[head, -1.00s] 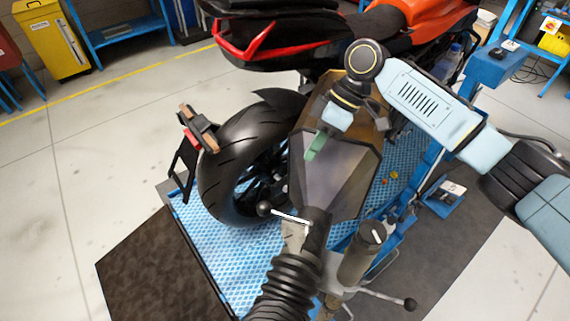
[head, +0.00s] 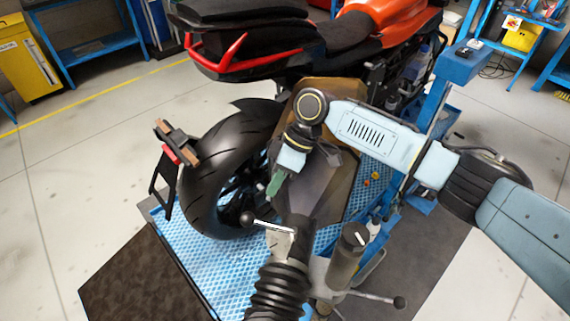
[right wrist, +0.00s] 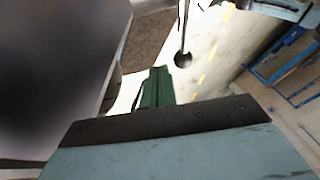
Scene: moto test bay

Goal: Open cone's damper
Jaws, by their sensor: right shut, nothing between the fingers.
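The exhaust cone (head: 328,190), dark grey and brown, stands behind the motorcycle's rear wheel, with a black ribbed hose (head: 278,290) below it. At its narrow neck a thin metal damper lever (head: 272,225) sticks out to the left and ends in a black ball knob (head: 247,218). In the right wrist view the ball knob (right wrist: 182,60) hangs on its rod just beyond the green fingers. My right gripper (head: 273,188) has green fingers, shut and empty, above and right of the knob, apart from it in the picture. My left gripper is not in view.
The motorcycle's rear tyre (head: 210,175) and tail bracket (head: 176,143) stand left of the cone. A grey cylinder (head: 347,255) and a second black-knobbed lever (head: 399,302) are to its right. A blue lift platform (head: 200,270) lies below. Open floor is at left.

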